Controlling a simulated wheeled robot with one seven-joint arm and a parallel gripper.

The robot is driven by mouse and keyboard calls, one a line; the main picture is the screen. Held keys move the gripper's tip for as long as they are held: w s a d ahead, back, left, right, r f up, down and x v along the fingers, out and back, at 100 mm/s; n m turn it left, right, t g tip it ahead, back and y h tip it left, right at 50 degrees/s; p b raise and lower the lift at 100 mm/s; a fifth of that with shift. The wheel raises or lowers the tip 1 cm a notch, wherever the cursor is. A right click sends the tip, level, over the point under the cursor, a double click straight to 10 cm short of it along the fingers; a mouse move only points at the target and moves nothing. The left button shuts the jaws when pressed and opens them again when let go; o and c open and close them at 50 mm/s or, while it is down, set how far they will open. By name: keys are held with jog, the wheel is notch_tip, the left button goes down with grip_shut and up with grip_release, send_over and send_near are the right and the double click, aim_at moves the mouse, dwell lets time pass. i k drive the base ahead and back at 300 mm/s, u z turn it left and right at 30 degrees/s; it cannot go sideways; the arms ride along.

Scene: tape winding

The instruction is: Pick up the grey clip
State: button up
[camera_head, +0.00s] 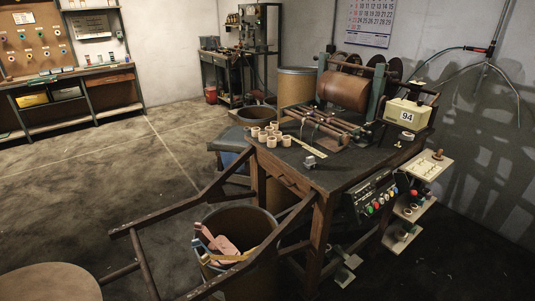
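A small grey object, which looks like the grey clip (310,162), sits on the dark workbench (345,178) near its front edge. It is too small to make out in detail. It stands apart from the several tape rolls (271,134) to its left and from the winding machine behind it. My gripper is not in view.
The winding machine (344,92) fills the back of the bench, with a box marked 94 (407,114) at its right. A wooden frame (180,210) juts out left from the bench. A bin (240,226) stands below it. Open floor (110,185) lies to the left.

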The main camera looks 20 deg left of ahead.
aim_at(310, 160)
jog(key=u, duration=0.5)
jog(key=i, duration=1.2)
jog(key=u, duration=0.45)
